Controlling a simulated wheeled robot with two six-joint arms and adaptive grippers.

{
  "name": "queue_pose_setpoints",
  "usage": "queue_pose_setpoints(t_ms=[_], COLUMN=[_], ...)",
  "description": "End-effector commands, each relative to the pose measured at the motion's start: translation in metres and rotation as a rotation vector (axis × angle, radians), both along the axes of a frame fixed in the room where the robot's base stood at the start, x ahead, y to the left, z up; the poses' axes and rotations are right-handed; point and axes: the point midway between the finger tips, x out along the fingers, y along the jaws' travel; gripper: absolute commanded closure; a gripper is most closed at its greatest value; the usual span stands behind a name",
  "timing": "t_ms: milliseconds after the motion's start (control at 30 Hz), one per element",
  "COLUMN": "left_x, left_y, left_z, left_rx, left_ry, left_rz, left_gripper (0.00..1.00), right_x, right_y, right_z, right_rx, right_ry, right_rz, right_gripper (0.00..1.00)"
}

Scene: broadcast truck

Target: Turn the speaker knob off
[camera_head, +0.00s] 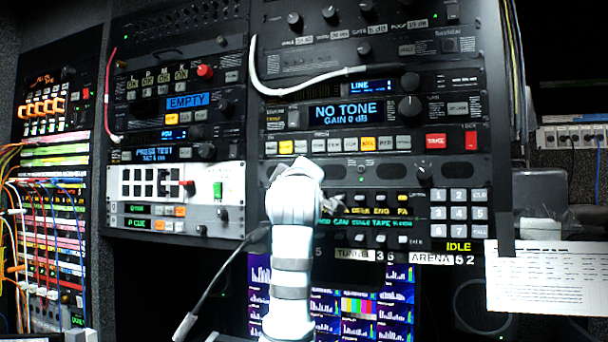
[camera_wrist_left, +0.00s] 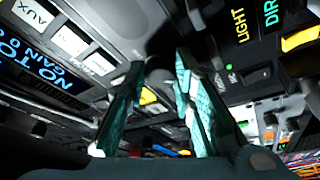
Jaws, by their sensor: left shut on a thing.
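My left gripper (camera_head: 292,180) reaches up to the rack panel just below the NO TONE display unit. My own wrist hides its fingertips and what they hold in the head view. In the left wrist view the gripper's two teal fingers (camera_wrist_left: 158,82) are closed around a dark round knob (camera_wrist_left: 160,72) on the dark panel face. I cannot read a label on this knob or tell its setting. Another knob (camera_head: 424,176) shows at the right end of the same panel, clear of the gripper. My right gripper is not in view.
The NO TONE display (camera_head: 346,112) and a row of buttons (camera_head: 338,144) sit just above the gripper. A white number keypad (camera_head: 459,212) is to the right. A gooseneck microphone (camera_head: 225,282) stands at the lower left, near my arm. A white cable (camera_head: 315,88) hangs above.

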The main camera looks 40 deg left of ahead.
Motion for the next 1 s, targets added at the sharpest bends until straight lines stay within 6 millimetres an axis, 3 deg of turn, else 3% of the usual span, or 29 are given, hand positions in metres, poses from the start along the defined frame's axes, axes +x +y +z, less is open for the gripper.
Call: queue_pose_setpoints(t_ms=[233, 267, 300, 667, 767, 1000], left_x=[0.000, 0.000, 0.000, -0.003, -0.016, -0.068], left_y=[0.000, 0.000, 0.000, -0.003, -0.013, -0.051], left_z=[0.000, 0.000, 0.000, -0.001, -0.004, -0.018], left_rx=[0.001, 0.001, 0.001, 0.002, 0.003, 0.002], left_ry=[0.001, 0.000, 0.001, 0.001, -0.002, -0.004], left_rz=[-0.001, -0.001, -0.001, 0.000, -0.002, -0.004], left_gripper=[1.00, 0.73, 0.68, 0.68, 0.68, 0.68], right_x=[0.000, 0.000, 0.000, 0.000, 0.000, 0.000], right_y=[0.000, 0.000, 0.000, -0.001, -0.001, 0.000], right_z=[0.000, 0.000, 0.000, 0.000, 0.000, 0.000], right_rx=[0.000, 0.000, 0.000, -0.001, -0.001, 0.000], right_ry=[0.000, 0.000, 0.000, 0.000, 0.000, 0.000], right_rz=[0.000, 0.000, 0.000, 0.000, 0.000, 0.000], right_gripper=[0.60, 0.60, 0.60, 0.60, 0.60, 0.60])
